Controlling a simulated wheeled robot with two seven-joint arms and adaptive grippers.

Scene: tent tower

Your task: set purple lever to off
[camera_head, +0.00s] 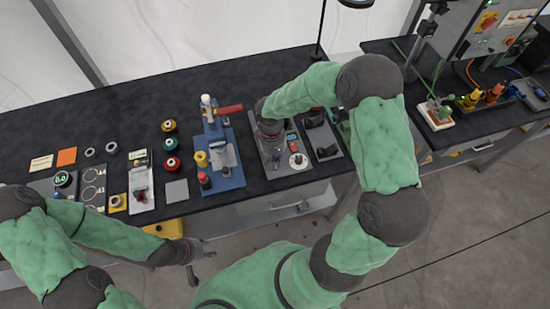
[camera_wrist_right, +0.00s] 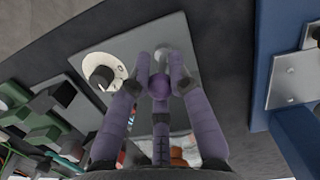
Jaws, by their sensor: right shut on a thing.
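In the right wrist view, the purple lever's round knob (camera_wrist_right: 159,87) sits between the fingers of my right gripper (camera_wrist_right: 162,70), which is shut on it. A grey metal part shows just beyond the knob. The lever belongs to a grey panel (camera_wrist_right: 123,43) that also carries a round white dial with a black knob (camera_wrist_right: 103,72). In the head view, my right gripper (camera_head: 271,138) is over this panel (camera_head: 271,170) and my arm hides the lever. My left gripper (camera_head: 196,263) is empty, in front of the table's edge, with its fingers apart.
A blue base with a red-handled device (camera_head: 224,150) stands left of the panel. A dark-fitted plate (camera_head: 322,140) lies to its right. Several coloured spools (camera_head: 171,144) and small plates lie further left on the black table (camera_head: 120,110). The back of the table is mostly clear.

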